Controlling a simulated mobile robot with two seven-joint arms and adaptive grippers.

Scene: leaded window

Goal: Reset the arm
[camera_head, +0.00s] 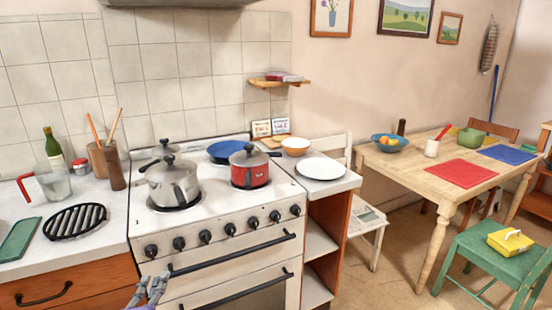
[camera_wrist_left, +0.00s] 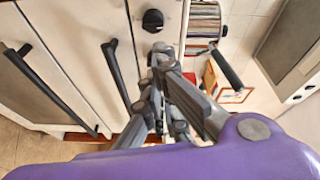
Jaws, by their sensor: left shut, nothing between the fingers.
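My left gripper (camera_head: 150,287) shows at the bottom edge of the head view, low in front of the stove. Its fingers are shut with nothing between them. In the left wrist view the grey fingers (camera_wrist_left: 160,75) and my purple wrist fill the lower middle, with the stove front behind them. The gripper looks apart from the oven handle (camera_head: 232,252) and the knobs. Most of the left arm is outside the head view. My right gripper is in neither view.
The white stove (camera_head: 215,225) carries a grey pot (camera_head: 172,187), a red pot (camera_head: 250,169) and a blue pan (camera_head: 226,151). A black grate (camera_head: 75,221) lies on the left counter. A wooden table (camera_head: 400,165) and green chair (camera_head: 478,257) stand at right.

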